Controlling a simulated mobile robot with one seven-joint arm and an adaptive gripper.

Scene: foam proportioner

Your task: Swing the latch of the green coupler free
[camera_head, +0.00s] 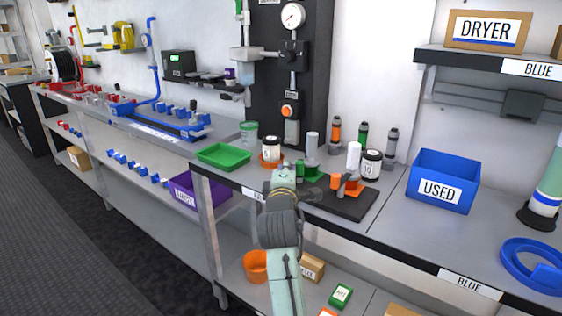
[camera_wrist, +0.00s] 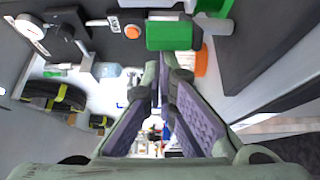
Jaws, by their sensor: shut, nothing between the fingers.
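The green coupler (camera_head: 312,172) stands on the dark mat on the bench, just behind my gripper (camera_head: 312,190) in the head view. A green block (camera_wrist: 172,34), apparently part of this coupler, shows beyond my fingertips in the wrist view. My gripper also shows in the wrist view (camera_wrist: 165,76), with its fingers converging towards the tips and nothing held. The tips look close to the green block, but I cannot tell whether they touch it. The latch of the green coupler cannot be made out clearly. An orange coupler (camera_head: 348,186) stands to the right on the mat.
A dark panel with a gauge (camera_head: 292,16) rises at the back. A blue USED bin (camera_head: 443,181) stands to the right. Bare bench top lies between mat and bin.

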